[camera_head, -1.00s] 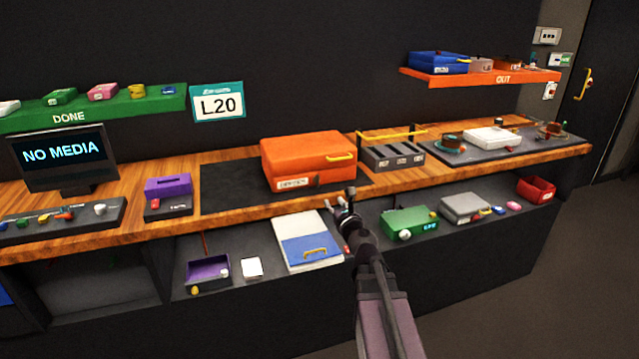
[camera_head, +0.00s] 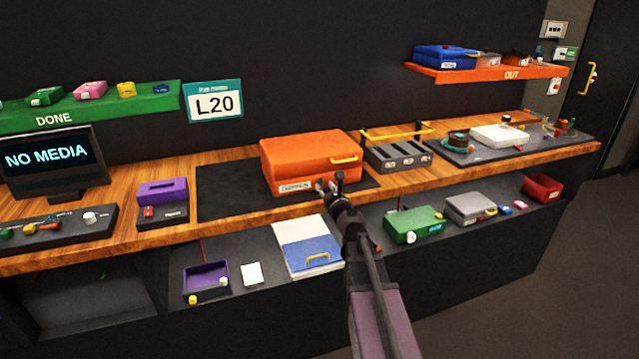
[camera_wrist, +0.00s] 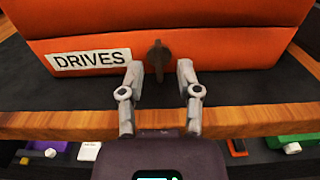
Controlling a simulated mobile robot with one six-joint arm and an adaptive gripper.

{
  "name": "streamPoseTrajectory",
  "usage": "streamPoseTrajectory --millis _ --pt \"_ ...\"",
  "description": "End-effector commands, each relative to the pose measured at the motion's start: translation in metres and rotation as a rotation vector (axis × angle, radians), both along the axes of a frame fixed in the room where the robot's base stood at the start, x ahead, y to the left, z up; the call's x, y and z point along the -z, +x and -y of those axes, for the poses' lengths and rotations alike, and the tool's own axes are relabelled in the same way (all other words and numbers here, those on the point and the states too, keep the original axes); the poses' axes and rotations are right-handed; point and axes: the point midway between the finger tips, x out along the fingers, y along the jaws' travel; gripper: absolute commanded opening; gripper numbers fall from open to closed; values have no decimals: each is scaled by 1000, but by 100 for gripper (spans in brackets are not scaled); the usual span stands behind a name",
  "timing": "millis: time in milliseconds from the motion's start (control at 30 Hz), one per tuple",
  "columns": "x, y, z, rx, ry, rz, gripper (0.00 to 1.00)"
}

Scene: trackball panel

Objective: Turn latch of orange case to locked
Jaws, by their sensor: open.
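The orange case (camera_head: 303,158) stands closed on a dark mat on the wooden bench, with a yellow handle (camera_head: 344,160) at its right. In the wrist view the front of the orange case (camera_wrist: 220,52) fills the upper part, with a white DRIVES label (camera_wrist: 90,59). The dark latch (camera_wrist: 158,56) is on its front, right of the label, its long side roughly upright. My gripper (camera_wrist: 158,76) is open, its fingertips on either side of the latch in that view; I cannot tell whether they touch it. In the head view my gripper (camera_head: 329,184) is before the case's lower front.
A grey slotted rack (camera_head: 398,155) with a yellow bar stands right of the case. The bench edge (camera_wrist: 60,124) runs below my gripper. A lower shelf holds a blue-and-white case (camera_head: 309,246) and a green case (camera_head: 414,225). The mat (camera_head: 225,190) left of the case is clear.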

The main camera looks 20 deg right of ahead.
Motion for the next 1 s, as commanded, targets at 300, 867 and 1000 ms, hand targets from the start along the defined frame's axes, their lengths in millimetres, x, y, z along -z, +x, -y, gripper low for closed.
streamPoseTrajectory --millis 300,867,1000 --pt "0 6 -1 -1 0 0 44" --pt "0 6 -1 -1 0 0 0" --pt "0 6 -1 -2 -3 0 0"
